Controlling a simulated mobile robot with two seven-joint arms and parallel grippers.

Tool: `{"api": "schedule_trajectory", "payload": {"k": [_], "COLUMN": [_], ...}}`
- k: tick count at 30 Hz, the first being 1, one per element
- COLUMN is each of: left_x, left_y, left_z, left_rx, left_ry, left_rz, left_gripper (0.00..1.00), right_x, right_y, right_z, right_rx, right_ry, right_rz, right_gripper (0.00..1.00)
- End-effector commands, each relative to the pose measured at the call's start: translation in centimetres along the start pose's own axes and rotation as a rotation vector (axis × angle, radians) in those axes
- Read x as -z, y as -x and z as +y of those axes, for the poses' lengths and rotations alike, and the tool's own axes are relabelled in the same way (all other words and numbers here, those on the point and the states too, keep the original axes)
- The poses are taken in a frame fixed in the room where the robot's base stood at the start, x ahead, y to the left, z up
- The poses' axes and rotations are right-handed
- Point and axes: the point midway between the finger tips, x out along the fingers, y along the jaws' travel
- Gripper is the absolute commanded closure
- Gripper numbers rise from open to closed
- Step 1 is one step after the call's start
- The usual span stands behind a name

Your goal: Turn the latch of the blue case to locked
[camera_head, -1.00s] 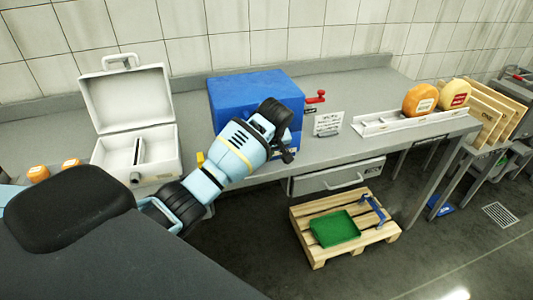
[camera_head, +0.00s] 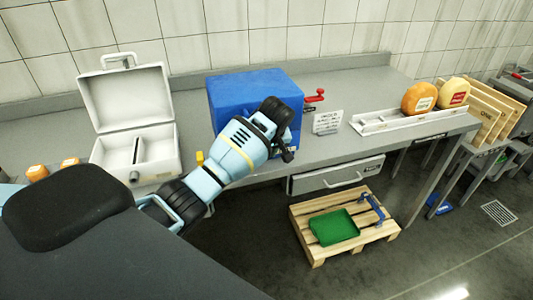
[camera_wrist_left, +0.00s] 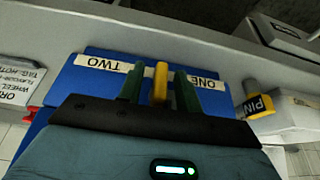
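The blue case (camera_head: 245,92) stands on the grey bench. Its front, facing my left arm, is mostly hidden by that arm in the head view. In the left wrist view the blue case (camera_wrist_left: 88,82) carries a white strip lettered ONE and TWO. The yellow latch (camera_wrist_left: 160,82) sticks out between these words. My left gripper (camera_wrist_left: 159,90) has its two green fingers on either side of the latch, with narrow gaps showing. In the head view my left gripper (camera_head: 287,152) is at the case front, its fingertips hidden. My right gripper is out of view.
An open white case (camera_head: 135,120) stands left of the blue case. A red lever (camera_head: 314,98) and a sign (camera_head: 327,122) are on its right. A yellow PIN tag (camera_wrist_left: 257,104) is beside the case. A pallet (camera_head: 318,256) lies on the floor.

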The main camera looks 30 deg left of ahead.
Motion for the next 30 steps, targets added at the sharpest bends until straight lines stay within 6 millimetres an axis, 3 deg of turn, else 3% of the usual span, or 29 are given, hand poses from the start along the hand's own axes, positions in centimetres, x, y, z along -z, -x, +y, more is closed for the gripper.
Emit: {"api": "schedule_trajectory", "payload": {"k": [6,21,30], "left_x": [-0.2,-9.0,-11.0], "left_y": [1.3,4.9,5.7], "left_z": [0.1,0.5,0.5], "left_rx": [-0.002,-0.003,0.0], "left_ry": [-0.001,-0.001,0.0], "left_rz": [-0.001,-0.002,-0.001], "left_gripper": [0.65,0.65,0.65], "right_x": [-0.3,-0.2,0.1], "right_y": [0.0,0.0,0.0], "right_z": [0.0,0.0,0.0], "right_rx": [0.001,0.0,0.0], "right_ry": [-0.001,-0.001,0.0], "right_rz": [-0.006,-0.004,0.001], "right_gripper": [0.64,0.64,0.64]}}
